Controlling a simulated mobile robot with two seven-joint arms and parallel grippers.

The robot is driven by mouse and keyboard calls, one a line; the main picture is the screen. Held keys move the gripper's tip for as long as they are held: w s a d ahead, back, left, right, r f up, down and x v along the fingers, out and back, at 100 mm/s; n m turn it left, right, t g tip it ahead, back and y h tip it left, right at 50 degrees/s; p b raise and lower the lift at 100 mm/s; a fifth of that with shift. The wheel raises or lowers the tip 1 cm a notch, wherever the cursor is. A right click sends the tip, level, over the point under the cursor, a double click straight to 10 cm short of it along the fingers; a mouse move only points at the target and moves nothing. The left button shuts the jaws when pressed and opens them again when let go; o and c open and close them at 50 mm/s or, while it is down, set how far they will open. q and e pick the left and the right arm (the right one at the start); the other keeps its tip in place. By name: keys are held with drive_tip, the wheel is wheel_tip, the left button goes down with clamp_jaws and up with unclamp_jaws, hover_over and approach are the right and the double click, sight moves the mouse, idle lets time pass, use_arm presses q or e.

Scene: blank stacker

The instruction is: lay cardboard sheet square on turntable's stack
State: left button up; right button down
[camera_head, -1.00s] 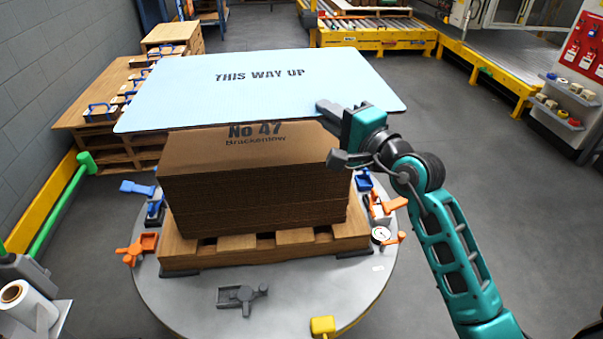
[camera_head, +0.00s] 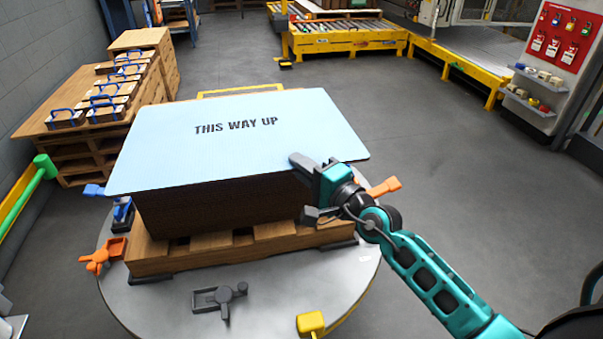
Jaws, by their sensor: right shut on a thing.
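The light blue cardboard sheet (camera_head: 235,150), printed "THIS WAY UP", spans the top of the brown cardboard stack (camera_head: 220,208). It hides the stack's top face and overhangs it at the left and right. I cannot tell whether it touches the stack. The stack sits on a wooden pallet (camera_head: 165,262) on the round grey turntable (camera_head: 270,296). My right gripper (camera_head: 312,172) is shut on the sheet's edge near its front right corner. My left gripper is out of view.
Orange clamps stand at the left (camera_head: 103,255) and right (camera_head: 383,187) of the stack. A grey clamp (camera_head: 220,298) and a yellow block (camera_head: 310,322) are at the turntable's front. A wooden table (camera_head: 65,125) with blue-handled items is at the left. Floor at right is clear.

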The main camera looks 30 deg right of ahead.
drive_tip(key=shift+r, duration=0.1)
drive_tip(key=c, duration=1.6)
unclamp_jaws()
drive_tip(key=o, duration=0.5)
drive_tip(key=shift+c, duration=0.2)
drive_tip(key=v, duration=1.2)
